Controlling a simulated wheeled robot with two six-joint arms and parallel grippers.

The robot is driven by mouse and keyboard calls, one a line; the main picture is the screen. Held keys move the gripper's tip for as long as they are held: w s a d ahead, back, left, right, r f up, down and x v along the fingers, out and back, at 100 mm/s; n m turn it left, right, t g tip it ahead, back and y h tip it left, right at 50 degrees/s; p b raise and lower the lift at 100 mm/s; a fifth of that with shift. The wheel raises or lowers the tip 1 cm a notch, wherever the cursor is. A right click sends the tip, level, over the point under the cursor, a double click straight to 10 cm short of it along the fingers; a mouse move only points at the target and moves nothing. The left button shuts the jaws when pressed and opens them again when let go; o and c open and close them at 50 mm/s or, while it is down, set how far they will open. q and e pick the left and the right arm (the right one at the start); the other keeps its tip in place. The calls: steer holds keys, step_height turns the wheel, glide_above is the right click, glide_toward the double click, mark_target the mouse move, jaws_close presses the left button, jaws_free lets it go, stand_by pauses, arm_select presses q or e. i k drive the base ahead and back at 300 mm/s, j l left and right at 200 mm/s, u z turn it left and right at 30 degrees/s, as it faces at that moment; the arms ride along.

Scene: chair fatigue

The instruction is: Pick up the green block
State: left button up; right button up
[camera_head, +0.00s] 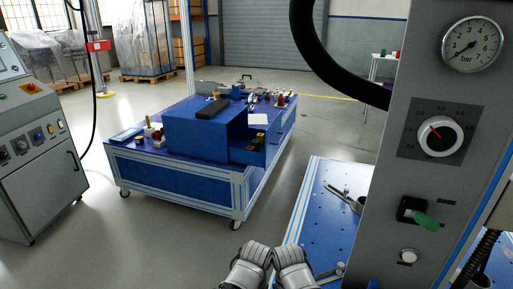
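No green block stands out clearly. Small coloured pieces (258,138), some greenish, lie in the open right side of a blue box (195,138) on the blue workbench (175,190); they are too small to make out. A tiny green item (396,54) is on a white table at the back right. My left gripper (257,247) and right gripper (287,247) are side by side at the bottom middle, well away from all of these. I see no object in them, and their finger gaps are not clear.
A grey cabinet (35,150) stands left. The floor between is clear.

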mark_target(255, 143)
steer(key=k, duration=1.25)
steer(key=z, duration=1.35)
steer(key=j+z, duration=0.15)
steer(key=z, duration=0.2)
steer(key=j+z, duration=0.3)
steer(key=k+j, duration=0.1)
steer(key=j, duration=3.35)
steer(key=k+j, duration=0.15)
steer(key=j, duration=3.3)
steer(key=k, duration=0.05)
